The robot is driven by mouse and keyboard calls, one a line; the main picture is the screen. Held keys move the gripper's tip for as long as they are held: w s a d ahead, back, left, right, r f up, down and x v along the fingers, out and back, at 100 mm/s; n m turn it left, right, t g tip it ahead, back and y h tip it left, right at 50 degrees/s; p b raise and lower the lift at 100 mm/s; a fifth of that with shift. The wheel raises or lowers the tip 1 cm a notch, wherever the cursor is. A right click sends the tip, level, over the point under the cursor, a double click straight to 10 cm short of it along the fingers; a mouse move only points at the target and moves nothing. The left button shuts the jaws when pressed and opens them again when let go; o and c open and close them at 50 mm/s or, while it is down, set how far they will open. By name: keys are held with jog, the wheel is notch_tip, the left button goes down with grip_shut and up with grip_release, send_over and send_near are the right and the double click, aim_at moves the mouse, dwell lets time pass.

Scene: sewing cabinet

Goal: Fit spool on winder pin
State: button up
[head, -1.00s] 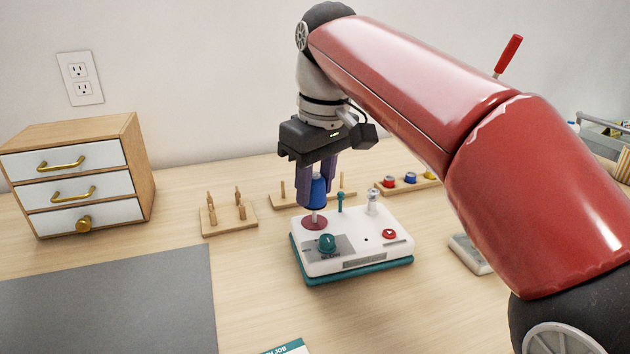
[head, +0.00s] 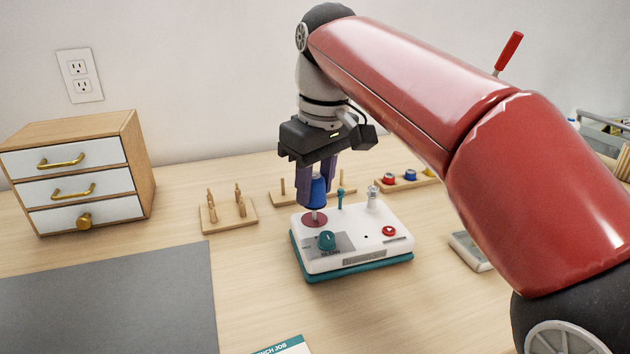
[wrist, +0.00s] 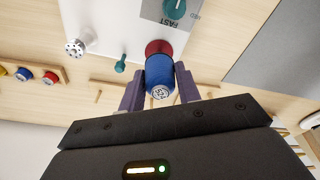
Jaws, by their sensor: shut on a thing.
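The white winder (head: 345,245) stands on a teal base in the middle of the bench. Its pin (head: 314,217) rises from a dark red disc (head: 309,222) at the left of its top. My gripper (head: 317,190) is shut on a blue spool (head: 318,188), which is upright above the disc. In the head view the spool looks in line with the pin, and part of the pin shows below it. In the wrist view the blue spool (wrist: 160,78) is between the two fingers (wrist: 160,90), in front of the red disc (wrist: 158,47). Whether the pin's tip is inside the spool is hidden.
The winder top also carries a teal post (head: 340,198), a silver post (head: 373,197), a teal knob (head: 326,240) and a red button (head: 389,231). Peg racks (head: 229,217) and a rack of coloured spools (head: 410,180) stand behind. A drawer cabinet (head: 75,175) is at left.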

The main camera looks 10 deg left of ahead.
jog(key=shift+f+b, duration=0.6)
jog(key=shift+f, duration=0.85)
dwell(1.6)
jog(key=o, duration=1)
jog(key=r, duration=0.2)
jog(key=r+p, duration=0.1)
jog(key=r, duration=0.2)
jog(key=r+p, duration=0.1)
jog(key=r, duration=0.1)
jog(key=shift+s+d+r, duration=0.2)
jog(key=shift+d+r, duration=0.2)
